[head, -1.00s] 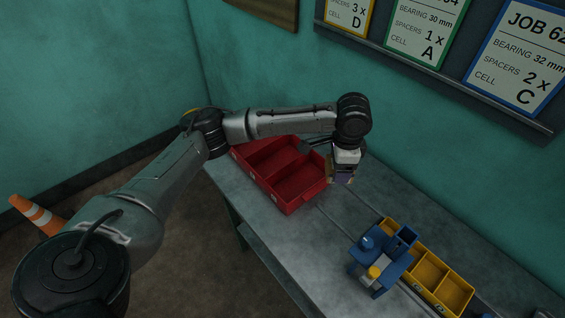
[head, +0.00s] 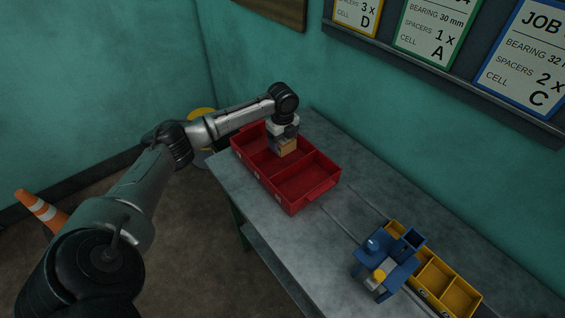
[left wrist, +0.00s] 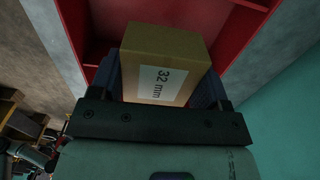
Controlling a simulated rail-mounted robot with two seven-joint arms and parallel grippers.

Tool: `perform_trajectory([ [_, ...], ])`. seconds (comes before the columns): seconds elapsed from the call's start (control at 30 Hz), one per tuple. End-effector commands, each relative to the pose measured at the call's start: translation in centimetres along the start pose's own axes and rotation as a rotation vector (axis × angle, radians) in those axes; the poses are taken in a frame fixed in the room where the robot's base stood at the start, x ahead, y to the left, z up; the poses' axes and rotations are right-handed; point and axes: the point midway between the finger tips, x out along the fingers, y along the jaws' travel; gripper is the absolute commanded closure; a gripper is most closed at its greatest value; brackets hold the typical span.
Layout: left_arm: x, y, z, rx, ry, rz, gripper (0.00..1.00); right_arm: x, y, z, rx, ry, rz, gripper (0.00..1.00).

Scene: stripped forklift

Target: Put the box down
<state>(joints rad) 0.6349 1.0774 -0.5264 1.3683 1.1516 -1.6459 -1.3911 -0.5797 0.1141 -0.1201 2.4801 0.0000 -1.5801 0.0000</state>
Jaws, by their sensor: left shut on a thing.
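A small brown cardboard box (head: 287,147) with a white "32 mm" label is held in my left gripper (head: 282,143). In the left wrist view the box (left wrist: 165,60) sits between the two dark fingers of the gripper (left wrist: 168,85), which are shut on it. The box is over the red divided tray (head: 312,190), around its middle compartment. The tray's red walls (left wrist: 252,50) show beyond the box in the left wrist view. I cannot tell whether the box touches the tray. My right gripper is in neither view.
The red tray stands on a grey workbench (head: 262,220) by the teal wall. A blue fixture (head: 388,265) and a yellow divided bin (head: 437,278) stand at the lower right. Job cards (head: 432,32) hang on the wall. The bench between tray and fixture is mostly clear.

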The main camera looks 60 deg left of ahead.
Motion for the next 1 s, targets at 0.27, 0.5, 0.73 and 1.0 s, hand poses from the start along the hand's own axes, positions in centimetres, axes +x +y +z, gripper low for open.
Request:
perform_trajectory([
  [0.27,3.9,0.0,0.0,0.0,0.0,0.002,0.59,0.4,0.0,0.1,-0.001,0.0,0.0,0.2],
  [0.5,5.8,0.1,0.0,0.001,0.0,0.003,0.59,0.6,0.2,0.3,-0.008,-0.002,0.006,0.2],
  [0.73,8.8,0.1,0.0,-0.001,-0.001,0.001,0.59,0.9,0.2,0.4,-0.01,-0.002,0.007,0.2],
  [1.0,9.1,0.1,0.0,0.0,-0.001,0.0,0.59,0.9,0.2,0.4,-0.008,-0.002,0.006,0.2],
])
